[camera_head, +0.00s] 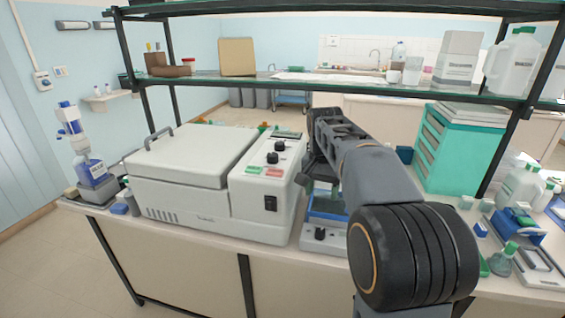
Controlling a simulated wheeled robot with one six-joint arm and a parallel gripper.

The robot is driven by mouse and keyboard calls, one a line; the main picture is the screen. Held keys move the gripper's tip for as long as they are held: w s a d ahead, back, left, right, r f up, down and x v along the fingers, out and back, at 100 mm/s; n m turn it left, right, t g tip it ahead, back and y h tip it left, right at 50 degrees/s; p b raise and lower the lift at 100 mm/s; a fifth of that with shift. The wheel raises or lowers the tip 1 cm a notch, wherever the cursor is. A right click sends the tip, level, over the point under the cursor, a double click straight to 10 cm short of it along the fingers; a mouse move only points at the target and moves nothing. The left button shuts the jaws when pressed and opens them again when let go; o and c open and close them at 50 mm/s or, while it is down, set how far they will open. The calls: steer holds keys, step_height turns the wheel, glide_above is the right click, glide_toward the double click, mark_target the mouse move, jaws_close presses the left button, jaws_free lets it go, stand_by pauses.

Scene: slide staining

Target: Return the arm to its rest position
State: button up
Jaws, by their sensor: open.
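My arm reaches from the lower right of the head view over the bench. Its far end is at the right side of a white lidded machine. My gripper (318,172) shows only in part there as a dark shape, and my arm covers much of it. It is open, with no held object visible. A white and blue device (322,232) with a black knob stands below it, partly hidden by my arm.
The white lidded machine (190,160) fills the bench's left half. A glass shelf (330,84) with boxes and bottles spans above the arm. A teal drawer cabinet (455,150) stands right of the arm. Bottles and a blue device (520,228) crowd the right end.

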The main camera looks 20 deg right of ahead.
steer(key=s+a+f+n+t+p, duration=0.2)
steer(key=s+a+f+n, duration=0.1)
steer(key=s, duration=0.5)
steer(key=s+a+f+n+t+p, duration=0.2)
steer(key=s+a+f+n, duration=0.2)
steer(key=s, duration=0.4)
steer(key=shift+s+a+n, duration=0.35)
steer(key=shift+a+n, duration=0.25)
steer(key=shift+a, duration=0.35)
